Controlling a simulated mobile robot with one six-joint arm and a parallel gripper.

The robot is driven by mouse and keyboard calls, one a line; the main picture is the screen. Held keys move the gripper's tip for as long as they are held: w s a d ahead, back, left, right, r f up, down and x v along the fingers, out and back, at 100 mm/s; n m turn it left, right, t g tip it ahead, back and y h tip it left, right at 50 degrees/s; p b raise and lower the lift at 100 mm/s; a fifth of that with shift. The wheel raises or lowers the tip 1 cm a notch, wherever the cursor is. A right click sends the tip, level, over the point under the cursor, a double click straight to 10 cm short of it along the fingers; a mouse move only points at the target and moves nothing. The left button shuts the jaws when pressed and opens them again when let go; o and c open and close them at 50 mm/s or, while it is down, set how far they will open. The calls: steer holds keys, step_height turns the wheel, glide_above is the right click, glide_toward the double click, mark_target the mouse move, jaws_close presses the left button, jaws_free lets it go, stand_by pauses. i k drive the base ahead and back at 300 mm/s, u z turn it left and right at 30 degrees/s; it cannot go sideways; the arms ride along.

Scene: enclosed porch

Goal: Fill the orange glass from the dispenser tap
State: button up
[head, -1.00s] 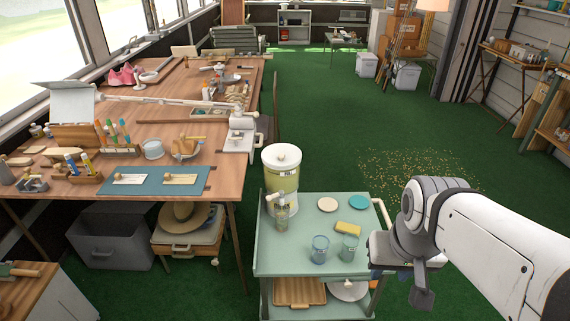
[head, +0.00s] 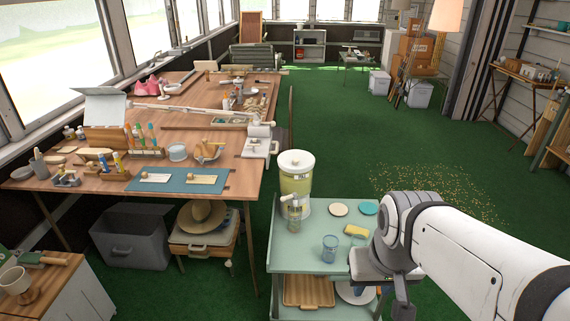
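The drink dispenser (head: 296,176), with a white lid and pale yellow-green liquid, stands at the back left of the green cart (head: 290,262). A small clear, olive-tinted vessel (head: 295,213) is at its front, by the tap; I cannot tell whether it is a glass or what it holds. A blue glass (head: 330,248) stands upright on the cart top, in front of the dispenser. I see no clearly orange glass. My gripper (head: 388,275) is at the cart's right edge, right of the blue glass. Its fingers are mostly hidden by my wrist, so its opening is unclear.
A yellow sponge (head: 355,231), a cream disc (head: 339,209) and a teal disc (head: 368,208) lie on the cart top. A wooden tray (head: 308,291) is on the lower shelf. A cluttered workbench (head: 225,160) stands left. Green floor beyond the cart is open, with scattered yellow bits (head: 430,190).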

mark_target(288, 197)
steer(key=z, duration=0.05)
steer(key=i, duration=1)
steer(key=u, duration=0.05)
